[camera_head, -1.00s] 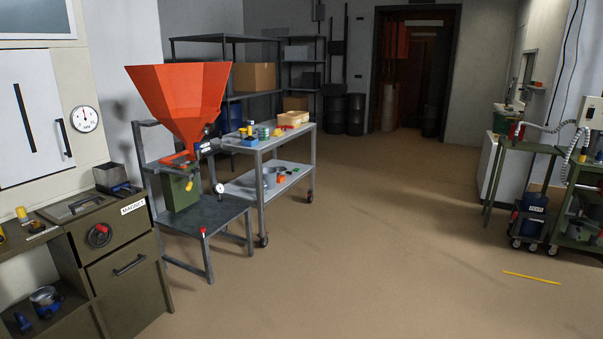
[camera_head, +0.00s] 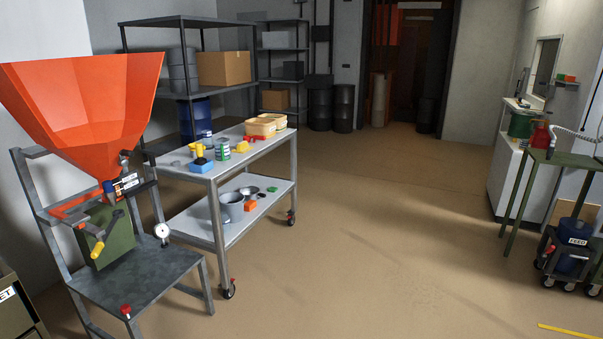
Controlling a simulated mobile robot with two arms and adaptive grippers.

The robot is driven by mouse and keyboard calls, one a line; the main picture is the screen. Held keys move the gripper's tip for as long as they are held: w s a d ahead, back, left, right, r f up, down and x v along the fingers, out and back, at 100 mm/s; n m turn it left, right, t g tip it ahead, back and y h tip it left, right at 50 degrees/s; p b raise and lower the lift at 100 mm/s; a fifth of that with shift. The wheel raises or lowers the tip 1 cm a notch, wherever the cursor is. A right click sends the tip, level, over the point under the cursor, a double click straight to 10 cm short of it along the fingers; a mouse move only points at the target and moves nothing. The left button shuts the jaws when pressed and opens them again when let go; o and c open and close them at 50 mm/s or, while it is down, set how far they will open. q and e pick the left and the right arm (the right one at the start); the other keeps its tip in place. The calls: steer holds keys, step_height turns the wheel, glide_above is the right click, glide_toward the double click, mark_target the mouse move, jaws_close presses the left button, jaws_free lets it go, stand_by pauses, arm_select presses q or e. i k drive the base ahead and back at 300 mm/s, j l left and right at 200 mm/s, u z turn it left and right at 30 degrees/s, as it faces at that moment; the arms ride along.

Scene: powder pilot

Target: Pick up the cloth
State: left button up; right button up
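I cannot make out a cloth for certain in the head view. A grey two-shelf cart (camera_head: 218,169) stands left of centre with small items on both shelves. On its top are a small yellow item (camera_head: 243,146), a blue item (camera_head: 201,165) and yellowish trays (camera_head: 261,127). Any of the small items is too small to identify as cloth. On the lower shelf are a grey pot (camera_head: 232,206) and a small orange item (camera_head: 250,205). Neither of my grippers is in view.
A large orange hopper (camera_head: 90,105) on a grey stand (camera_head: 150,275) is close at the left. Dark shelving (camera_head: 190,95) stands behind the cart. A green table (camera_head: 565,160) and a wheeled dolly with a blue drum (camera_head: 570,250) are at the right. The middle floor is clear.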

mark_target(242, 148)
steer(key=i, duration=2.6)
